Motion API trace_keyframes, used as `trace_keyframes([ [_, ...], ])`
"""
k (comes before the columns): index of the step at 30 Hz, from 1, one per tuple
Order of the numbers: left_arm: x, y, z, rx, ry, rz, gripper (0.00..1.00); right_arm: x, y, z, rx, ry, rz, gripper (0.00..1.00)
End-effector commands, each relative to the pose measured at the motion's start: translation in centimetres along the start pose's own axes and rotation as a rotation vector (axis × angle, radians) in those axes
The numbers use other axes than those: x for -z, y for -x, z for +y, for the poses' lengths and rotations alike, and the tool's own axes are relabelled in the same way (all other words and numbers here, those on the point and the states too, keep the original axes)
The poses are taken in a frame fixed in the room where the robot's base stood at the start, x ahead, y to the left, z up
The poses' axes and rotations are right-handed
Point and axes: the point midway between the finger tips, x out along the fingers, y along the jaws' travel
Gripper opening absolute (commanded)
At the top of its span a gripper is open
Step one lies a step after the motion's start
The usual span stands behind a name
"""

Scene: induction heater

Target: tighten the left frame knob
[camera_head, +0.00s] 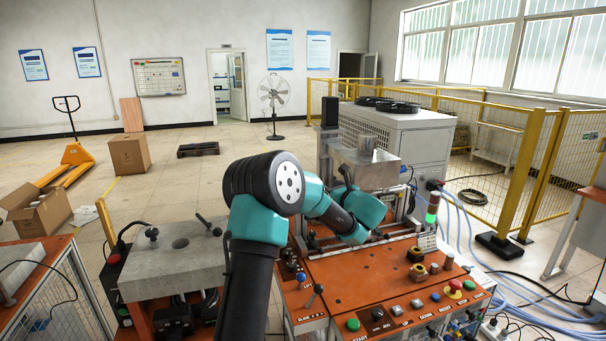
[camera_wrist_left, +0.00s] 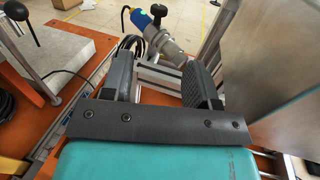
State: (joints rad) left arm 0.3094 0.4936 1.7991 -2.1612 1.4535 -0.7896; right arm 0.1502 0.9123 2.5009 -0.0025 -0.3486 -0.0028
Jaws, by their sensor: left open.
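In the left wrist view my left gripper (camera_wrist_left: 160,64) is open, its two dark fingers apart with nothing held between them. Beyond the fingertips, near the top, is a black knob (camera_wrist_left: 158,12) on a grey metal cylinder (camera_wrist_left: 168,46) with a blue and yellow end. I cannot tell for certain that this is the left frame knob. The knob is apart from the fingers. In the head view my teal and black left arm reaches over the orange machine to the metal frame, and its wrist hides part of the frame's left side. My right gripper is not in view.
The orange control panel (camera_head: 352,286) carries buttons, small metal parts and a green-lit signal lamp (camera_head: 432,208). A metal block (camera_head: 365,165) stands above the frame. A grey plate (camera_head: 170,262) with black-knobbed levers is at left. A large metal sheet (camera_wrist_left: 279,60) rises right of the fingers.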

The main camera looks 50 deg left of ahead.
Motion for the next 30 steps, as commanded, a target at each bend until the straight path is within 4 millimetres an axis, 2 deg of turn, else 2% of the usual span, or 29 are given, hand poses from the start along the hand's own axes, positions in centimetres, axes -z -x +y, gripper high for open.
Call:
trace_keyframes([
  [5,0.1,-2.3,0.1,-0.003,0.0,0.0,0.54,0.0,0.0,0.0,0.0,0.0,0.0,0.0],
  [24,0.1,-13.1,0.1,-0.003,0.001,0.0,0.54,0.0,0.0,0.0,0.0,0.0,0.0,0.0],
  [30,0.1,-15.7,0.1,-0.002,0.0,0.0,0.54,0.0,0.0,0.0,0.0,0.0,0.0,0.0],
])
